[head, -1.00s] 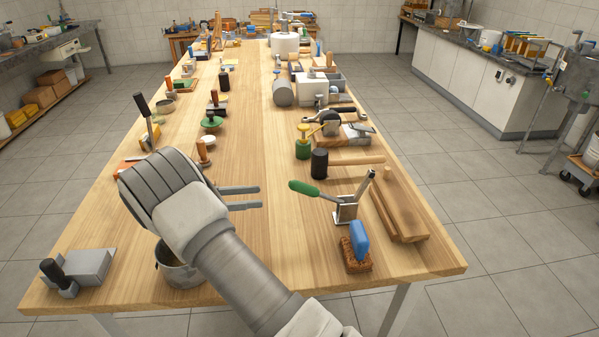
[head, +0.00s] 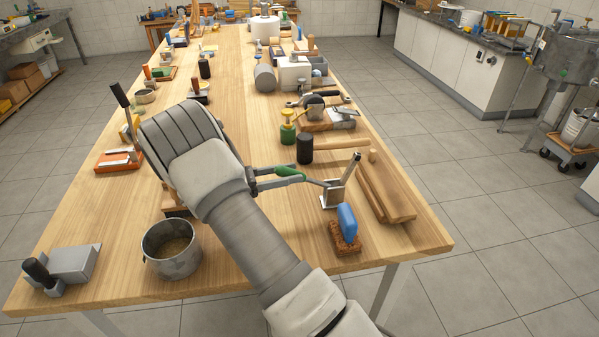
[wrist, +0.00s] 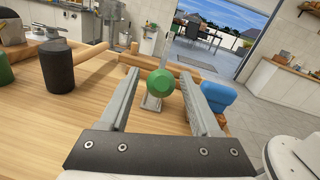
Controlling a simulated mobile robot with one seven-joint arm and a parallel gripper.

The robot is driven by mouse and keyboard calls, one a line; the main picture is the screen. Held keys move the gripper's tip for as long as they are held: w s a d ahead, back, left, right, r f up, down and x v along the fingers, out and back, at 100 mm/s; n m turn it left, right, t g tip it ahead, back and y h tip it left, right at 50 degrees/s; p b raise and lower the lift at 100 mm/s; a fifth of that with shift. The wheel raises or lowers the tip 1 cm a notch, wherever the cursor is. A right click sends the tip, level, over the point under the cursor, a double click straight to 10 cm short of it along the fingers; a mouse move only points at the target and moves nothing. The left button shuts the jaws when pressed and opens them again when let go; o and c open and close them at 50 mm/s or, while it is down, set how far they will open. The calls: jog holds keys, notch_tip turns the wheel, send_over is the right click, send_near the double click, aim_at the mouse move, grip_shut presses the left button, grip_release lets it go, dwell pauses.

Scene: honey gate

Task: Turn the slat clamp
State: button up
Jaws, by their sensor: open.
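The slat clamp looks to be the small metal bracket (head: 331,196) with an upright post and a green-handled lever (head: 289,171), near the table's right front. The lever points left toward my gripper (head: 298,176). My gripper is open, with one finger on each side of the green grip. In the wrist view the round green handle end (wrist: 160,82) faces the camera between the fingers (wrist: 161,92), with a visible gap on both sides. The bracket's foot (wrist: 152,103) shows below it. The handle hides part of the lever and post there.
A blue-handled brush (head: 347,226) stands just in front of the clamp. Wooden slats (head: 386,192) lie to its right. A black cylinder (head: 305,148) and green jar (head: 288,128) stand behind. Bare tabletop lies left of the clamp.

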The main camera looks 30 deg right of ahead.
aim_at(305, 178)
jog(key=shift+s+d, duration=0.15)
jog(key=shift+d, duration=0.6)
jog(key=shift+s+d, duration=0.15)
jog(key=shift+d, duration=0.6)
grip_shut()
dwell(0.4)
